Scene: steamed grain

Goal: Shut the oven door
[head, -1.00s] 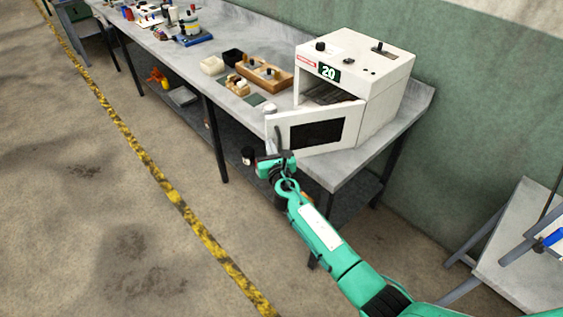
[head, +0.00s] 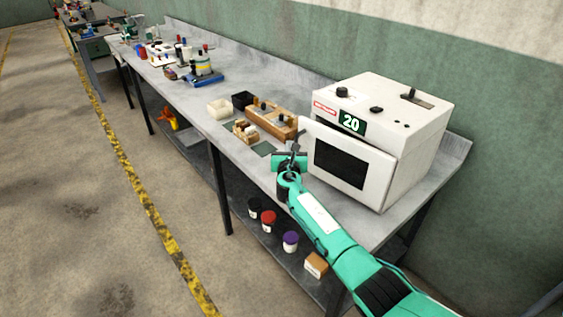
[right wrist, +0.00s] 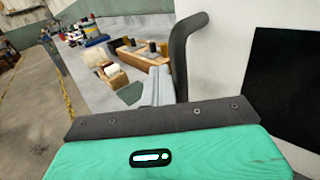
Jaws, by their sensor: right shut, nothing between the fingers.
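The white oven (head: 425,125) with a green "20" display stands on the bench at the right. Its door (head: 378,186), with a dark window, stands slightly out from the front, nearly closed; the remaining gap is hard to judge. In the right wrist view the door (right wrist: 225,60) fills the right side, with its dark curved handle (right wrist: 181,60) near the left edge. My right gripper (head: 293,150) is at the door's handle side. Its shut, empty fingers (right wrist: 156,86) are just left of the handle; contact cannot be told. My left gripper is out of view.
Wooden blocks with weights (head: 270,122), a white tray (head: 221,108) and a black bin (head: 242,100) stand on the bench left of the oven. Several jars (head: 268,220) and a small box (head: 316,264) sit on the lower shelf. Floor left of the bench is clear.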

